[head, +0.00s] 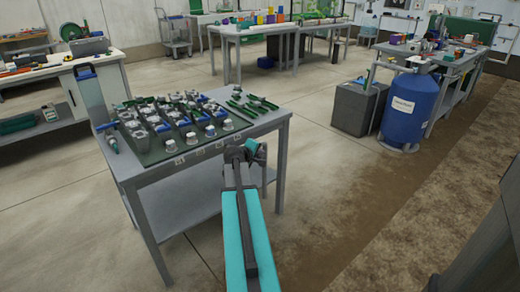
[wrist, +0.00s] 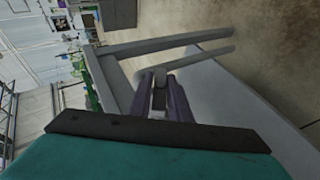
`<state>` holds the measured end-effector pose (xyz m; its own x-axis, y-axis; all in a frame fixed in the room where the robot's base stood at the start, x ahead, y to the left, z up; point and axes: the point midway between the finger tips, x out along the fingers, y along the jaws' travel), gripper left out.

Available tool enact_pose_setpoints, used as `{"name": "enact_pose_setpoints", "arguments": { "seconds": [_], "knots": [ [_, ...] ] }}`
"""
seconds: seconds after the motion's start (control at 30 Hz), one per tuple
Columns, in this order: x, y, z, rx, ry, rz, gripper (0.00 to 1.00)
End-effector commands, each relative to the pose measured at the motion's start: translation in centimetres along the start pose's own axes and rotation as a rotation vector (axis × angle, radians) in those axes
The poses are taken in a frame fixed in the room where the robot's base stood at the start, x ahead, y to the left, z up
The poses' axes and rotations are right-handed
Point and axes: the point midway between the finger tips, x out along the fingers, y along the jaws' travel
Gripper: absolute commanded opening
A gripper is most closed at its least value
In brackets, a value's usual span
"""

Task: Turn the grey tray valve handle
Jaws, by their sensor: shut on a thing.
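My gripper (head: 245,152) is at the front right edge of the grey bench in the head view. In the wrist view my gripper (wrist: 160,82) has its two dark fingers closed on both sides of a small grey piece (wrist: 158,98). This piece looks like the grey valve handle, but the fingers hide much of it. Its angle and the valve body behind it cannot be made out. In the head view my arm and gripper cover the handle.
The grey bench (head: 272,124) carries rows of valves with blue and grey parts (head: 180,118), several white-grey fittings along the front and green tools (head: 250,103). A lower shelf (head: 200,200) lies beneath. A blue tank (head: 408,105) and a grey box (head: 358,108) stand right. Floor between is clear.

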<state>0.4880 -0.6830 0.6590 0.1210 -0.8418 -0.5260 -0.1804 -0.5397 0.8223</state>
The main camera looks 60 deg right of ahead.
Motion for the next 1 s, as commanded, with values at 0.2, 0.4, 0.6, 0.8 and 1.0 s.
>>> {"name": "enact_pose_setpoints", "arguments": {
  "seconds": [0.2, 0.4, 0.6, 0.8, 1.0],
  "knots": [
    [-0.36, 0.44, -0.66, 0.026, 0.01, -0.062, 0.0],
    [-0.34, 0.53, -0.65, 0.051, 0.01, -0.119, 0.0],
    [-0.32, 0.53, -0.7, 0.076, 0.011, -0.179, 0.0],
    [-0.27, 0.58, -0.63, 0.102, 0.01, -0.24, 0.0],
    [-0.25, 0.65, -0.7, 0.129, 0.011, -0.303, 0.0]
  ]
}}
